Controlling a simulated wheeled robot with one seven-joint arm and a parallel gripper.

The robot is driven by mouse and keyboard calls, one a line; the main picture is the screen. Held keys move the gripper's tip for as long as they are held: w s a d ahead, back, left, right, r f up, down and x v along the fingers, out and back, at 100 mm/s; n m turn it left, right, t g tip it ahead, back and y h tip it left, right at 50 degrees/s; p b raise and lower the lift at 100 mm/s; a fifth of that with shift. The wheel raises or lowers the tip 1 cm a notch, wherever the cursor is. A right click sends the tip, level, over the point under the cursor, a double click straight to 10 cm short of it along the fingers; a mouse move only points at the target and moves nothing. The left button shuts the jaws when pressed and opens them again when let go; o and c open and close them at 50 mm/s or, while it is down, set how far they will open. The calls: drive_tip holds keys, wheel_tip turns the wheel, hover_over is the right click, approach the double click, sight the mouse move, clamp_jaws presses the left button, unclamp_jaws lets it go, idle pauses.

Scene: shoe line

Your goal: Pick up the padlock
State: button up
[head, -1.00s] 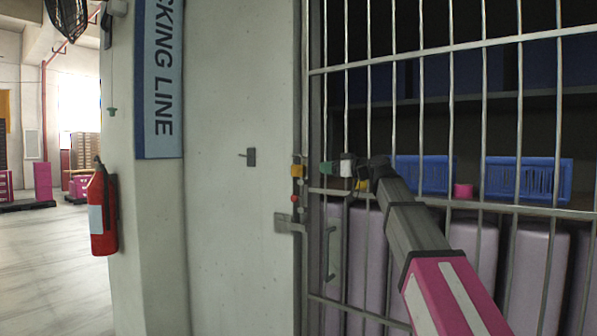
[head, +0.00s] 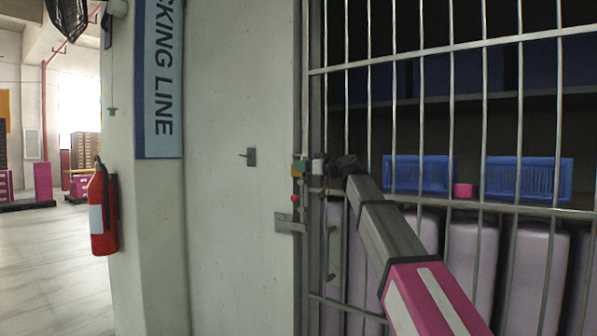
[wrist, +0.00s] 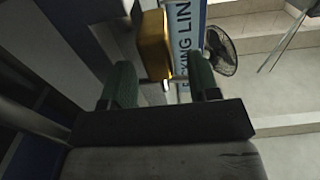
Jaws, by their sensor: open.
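The padlock is a yellow-gold block; in the head view (head: 296,170) it hangs by the metal gate's left edge, partly covered by a green fingertip. In the wrist view the padlock (wrist: 154,45) appears large, just ahead of and between my gripper's two green fingers (wrist: 161,76). My gripper is open, with the fingers apart on either side of the padlock's line. In the head view my gripper (head: 303,168) reaches in from the right along the bars. I cannot tell whether a finger touches the padlock.
The barred gate (head: 432,209) stands right of a pale wall (head: 235,230). A red round piece (head: 294,197) and a latch plate (head: 289,223) sit below the padlock. Blue crates (head: 420,172) are behind the bars. A fire extinguisher (head: 102,215) hangs at left.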

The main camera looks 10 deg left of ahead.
clamp_jaws()
drive_tip(key=shift+r, duration=0.1)
drive_tip(key=s+a, duration=0.3)
drive_tip(key=s, duration=0.5)
drive_tip(key=s+a+r, duration=0.1)
drive_tip(key=s+a, duration=0.3)
drive_tip(key=s, duration=0.4)
drive_tip(key=shift+s+r, duration=0.2)
drive_tip(key=shift+s, duration=0.15)
